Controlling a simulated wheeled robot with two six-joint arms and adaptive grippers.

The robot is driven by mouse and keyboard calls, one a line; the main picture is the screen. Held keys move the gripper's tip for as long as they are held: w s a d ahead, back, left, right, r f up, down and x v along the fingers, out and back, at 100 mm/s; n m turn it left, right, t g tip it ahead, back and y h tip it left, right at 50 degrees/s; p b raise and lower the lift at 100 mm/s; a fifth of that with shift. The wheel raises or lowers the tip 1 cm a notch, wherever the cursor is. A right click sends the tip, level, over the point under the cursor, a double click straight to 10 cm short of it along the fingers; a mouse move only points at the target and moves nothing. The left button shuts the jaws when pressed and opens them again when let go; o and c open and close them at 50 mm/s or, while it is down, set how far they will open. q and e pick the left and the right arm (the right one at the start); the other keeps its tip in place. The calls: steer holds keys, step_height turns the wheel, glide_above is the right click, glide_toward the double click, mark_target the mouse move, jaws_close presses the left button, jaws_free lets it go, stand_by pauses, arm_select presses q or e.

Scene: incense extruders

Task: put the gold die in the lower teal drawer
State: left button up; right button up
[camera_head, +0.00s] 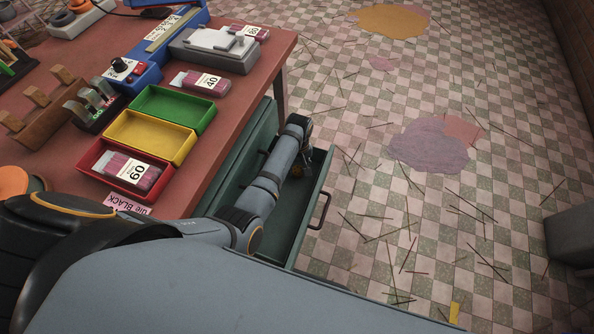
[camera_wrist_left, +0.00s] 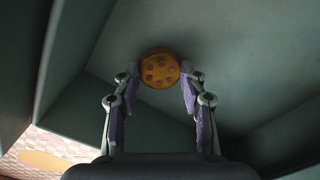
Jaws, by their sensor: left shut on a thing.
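The gold die (camera_wrist_left: 160,71) is a round disc with several small holes. In the left wrist view it sits between the two fingertips of my left gripper (camera_wrist_left: 158,82), which is shut on it. The drawer's dark inside surrounds the die in the wrist view. I cannot tell whether the die touches the drawer floor. My right gripper is in neither view.
The red-brown bench top (camera_head: 228,107) holds a green tray (camera_head: 173,109), a yellow tray (camera_head: 150,137) and a red tray (camera_head: 125,175) with a pack marked 60. The drawer handle (camera_head: 321,211) faces the tiled floor. Thin sticks and powder patches lie on the floor.

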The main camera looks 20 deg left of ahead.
mark_target(298, 170)
arm_select(q)
steer(key=shift+f, duration=0.4)
steer(key=shift+s+r, duration=0.1)
steer(key=shift+r, duration=0.15)
steer(key=shift+f, duration=0.15)
steer(key=o, duration=1.3)
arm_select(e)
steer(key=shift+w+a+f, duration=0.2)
arm_select(q)
steer(key=shift+o, duration=0.2)
steer(key=shift+r, duration=0.35)
step_height(298, 170, up, 12)
steer(key=p, duration=0.3)
steer(key=shift+f, duration=0.2)
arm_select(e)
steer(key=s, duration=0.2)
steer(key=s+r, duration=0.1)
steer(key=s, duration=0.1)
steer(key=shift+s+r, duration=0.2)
